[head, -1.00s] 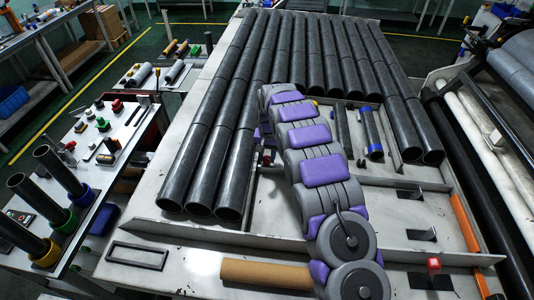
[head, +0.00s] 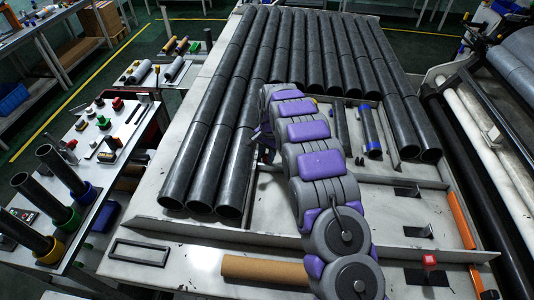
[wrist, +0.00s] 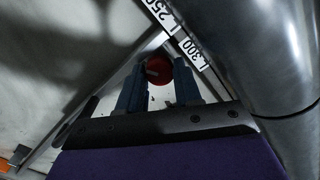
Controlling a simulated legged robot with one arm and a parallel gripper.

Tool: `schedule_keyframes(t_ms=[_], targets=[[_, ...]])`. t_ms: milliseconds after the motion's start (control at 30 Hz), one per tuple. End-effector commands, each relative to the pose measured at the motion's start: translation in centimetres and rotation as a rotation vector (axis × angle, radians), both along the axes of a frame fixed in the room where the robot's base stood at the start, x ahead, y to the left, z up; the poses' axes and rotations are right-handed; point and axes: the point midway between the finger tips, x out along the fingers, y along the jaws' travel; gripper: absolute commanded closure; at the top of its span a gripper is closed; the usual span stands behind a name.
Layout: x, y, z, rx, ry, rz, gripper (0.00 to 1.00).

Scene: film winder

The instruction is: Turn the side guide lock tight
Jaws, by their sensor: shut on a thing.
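The side guide lock shows as a round red knob (wrist: 158,69) in the wrist view, beside a scale strip marked 250 and 300. My gripper (wrist: 160,85) has its two blue-grey fingers on either side of the knob and is shut on it. The knob's turning angle cannot be read. In the head view, my gripper (head: 263,142) is a small dark shape at the left of my purple and grey arm, low between the black rollers. The arm hides most of it, and the knob cannot be made out there.
Long black rollers (head: 205,150) run along the machine on both sides of my arm. In the wrist view, a large grey cylinder (wrist: 270,60) is close on the right. A brown tube (head: 263,269) lies at the front. Another red knob (head: 429,260) stands front right.

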Motion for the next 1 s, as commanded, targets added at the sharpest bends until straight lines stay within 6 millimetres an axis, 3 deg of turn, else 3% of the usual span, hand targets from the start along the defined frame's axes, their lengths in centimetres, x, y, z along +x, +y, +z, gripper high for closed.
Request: schedule_keyframes(t_ms=[300,333,600,1000], targets=[[0.01,0.18,0.11,0.002,-0.002,0.000,0.97],[0.01,0.18,0.11,0.002,-0.003,0.001,0.65],[0.09,0.14,0.02,0.002,-0.001,0.001,0.40],[0.19,0.17,-0.04,0.003,-0.002,0.002,0.40]])
